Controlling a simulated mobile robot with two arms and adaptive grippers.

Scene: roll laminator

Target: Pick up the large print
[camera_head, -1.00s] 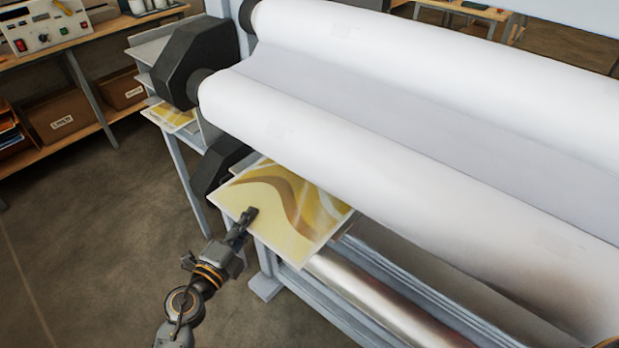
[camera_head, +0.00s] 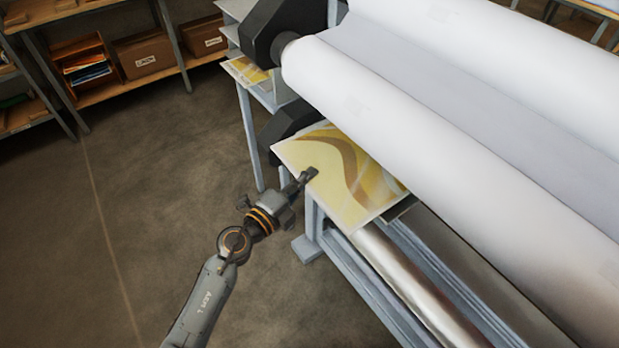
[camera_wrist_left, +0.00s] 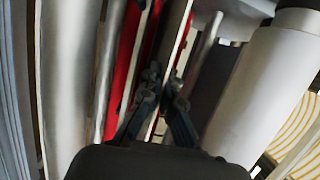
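The large print (camera_head: 345,178), a yellow sheet with brown and white curves and a pale border, sticks out flat from under the big white roll of the laminator. Its far right part is hidden under the roll. My left gripper (camera_head: 311,174) is at the print's near left edge, with one dark finger over the top face and the other hidden beneath. In the left wrist view the two fingertips (camera_wrist_left: 166,80) are close together with a thin pale sheet edge between them. The gripper looks shut on the print. My right gripper is not in view.
The white roll (camera_head: 430,140) fills the right side above the print. A metal roller (camera_head: 405,285) and grey frame lie below it. A side stand holds another yellow print (camera_head: 246,72). Shelves with cardboard boxes (camera_head: 148,54) stand at the back left. The floor at left is clear.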

